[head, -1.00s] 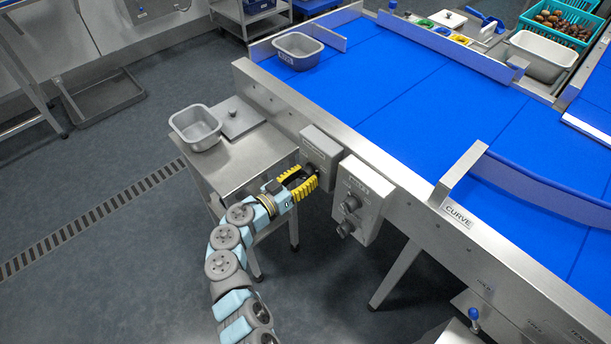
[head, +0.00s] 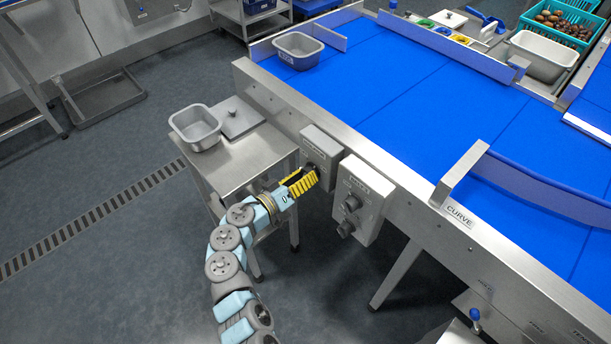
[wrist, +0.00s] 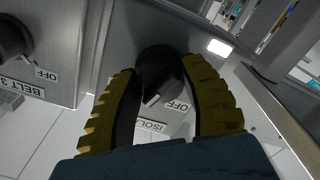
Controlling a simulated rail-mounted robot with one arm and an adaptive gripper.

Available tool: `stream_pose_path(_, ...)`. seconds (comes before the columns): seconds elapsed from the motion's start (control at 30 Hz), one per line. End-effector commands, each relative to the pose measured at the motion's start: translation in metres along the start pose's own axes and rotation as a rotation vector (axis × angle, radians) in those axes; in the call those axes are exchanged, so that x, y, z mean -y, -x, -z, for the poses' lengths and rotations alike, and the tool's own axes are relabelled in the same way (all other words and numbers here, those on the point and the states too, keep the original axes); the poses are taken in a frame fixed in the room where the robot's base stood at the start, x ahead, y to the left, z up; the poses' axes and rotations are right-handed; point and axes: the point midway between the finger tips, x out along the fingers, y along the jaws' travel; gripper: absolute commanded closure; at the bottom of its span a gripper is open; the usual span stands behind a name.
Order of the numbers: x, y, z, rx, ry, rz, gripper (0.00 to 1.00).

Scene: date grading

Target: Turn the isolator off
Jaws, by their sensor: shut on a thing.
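The isolator is a grey box (head: 321,147) on the side of the conveyor frame, with a dark rotary knob at its front. My gripper (head: 304,182) is shut on the knob. The knob's pointer slants toward the lower left of the wrist view, and the "OFF" mark lies to its right. In the head view my fingers hide most of the knob.
A second control box (head: 362,198) with two knobs hangs just right of the isolator; one of its knobs (wrist: 14,40) shows beside my finger in the wrist view. A steel side table (head: 245,158) with a grey tub (head: 196,127) stands left. The blue belt (head: 430,110) lies behind.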

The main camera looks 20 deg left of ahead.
Motion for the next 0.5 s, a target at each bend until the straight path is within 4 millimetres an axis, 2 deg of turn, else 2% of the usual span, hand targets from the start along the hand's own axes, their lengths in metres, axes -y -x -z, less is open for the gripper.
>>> stream_pose_path(0.5,-0.0025,-0.0005,0.0009,0.002,0.494,0.001,0.92)
